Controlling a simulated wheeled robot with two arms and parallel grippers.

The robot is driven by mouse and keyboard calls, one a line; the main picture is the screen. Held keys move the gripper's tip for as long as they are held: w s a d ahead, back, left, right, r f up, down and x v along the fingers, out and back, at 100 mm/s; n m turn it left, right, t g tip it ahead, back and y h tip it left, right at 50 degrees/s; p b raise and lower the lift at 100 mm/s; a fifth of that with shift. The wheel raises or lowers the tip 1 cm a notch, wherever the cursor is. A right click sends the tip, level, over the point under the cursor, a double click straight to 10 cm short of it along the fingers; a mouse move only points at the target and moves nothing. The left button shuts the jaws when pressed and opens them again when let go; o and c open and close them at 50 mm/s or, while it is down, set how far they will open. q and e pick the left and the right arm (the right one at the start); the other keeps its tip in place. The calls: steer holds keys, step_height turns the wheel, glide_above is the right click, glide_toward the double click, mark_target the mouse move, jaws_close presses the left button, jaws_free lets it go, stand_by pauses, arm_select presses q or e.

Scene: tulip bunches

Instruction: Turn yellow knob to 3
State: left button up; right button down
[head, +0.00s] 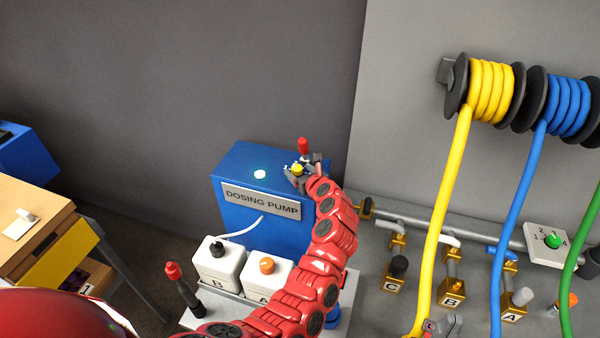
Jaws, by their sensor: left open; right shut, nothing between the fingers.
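The yellow knob (297,168) is on top of the blue dosing pump (262,204), near its right side. It is small and partly hidden by my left gripper (303,175), so its pointer and any numbers around it cannot be read. My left gripper is open at the knob; I cannot tell whether its fingers touch it. My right gripper (440,327) is shut and empty at the bottom edge, beside the lower end of the yellow hose (447,220), and is partly cut off by the frame.
A red-topped part (303,147) stands just behind the knob. White canisters B (218,268) and A (267,278) stand before the pump. At right are pipes with valves, hanging hoses and a green knob (552,241) on a numbered white plate.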

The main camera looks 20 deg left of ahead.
arm_select(q)
jaws_close()
stand_by(0.3)
